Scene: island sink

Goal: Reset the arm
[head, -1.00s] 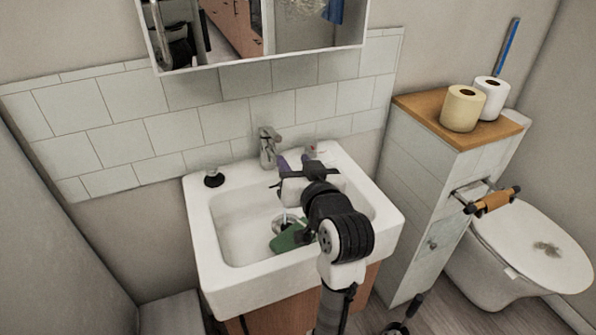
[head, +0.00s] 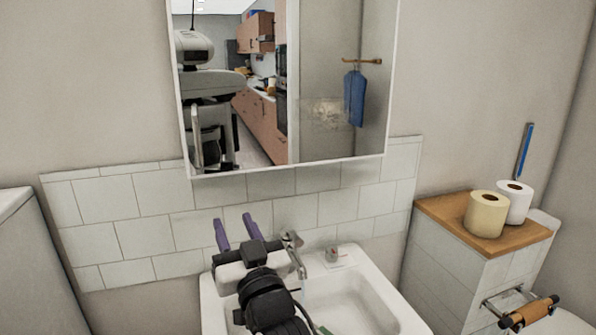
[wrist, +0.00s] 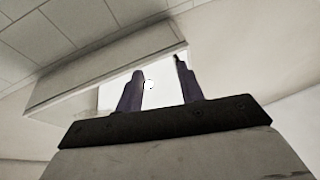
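My gripper (head: 233,220) is raised over the left back part of the white sink (head: 385,290), in front of the tiled wall. Its two purple fingers point up and stand apart with nothing between them. The wrist view also shows the fingers (wrist: 158,72) spread and empty, with the mirror cabinet (wrist: 105,75) beyond them. My arm's dark wrist hides the left part of the basin.
A metal faucet (head: 294,250) stands close to the right of my gripper. The mirror cabinet (head: 285,167) hangs above it. At the right, two paper rolls (head: 485,215) (head: 514,203) stand on a wooden-topped cabinet (head: 455,229). A paper holder (head: 528,313) sticks out below.

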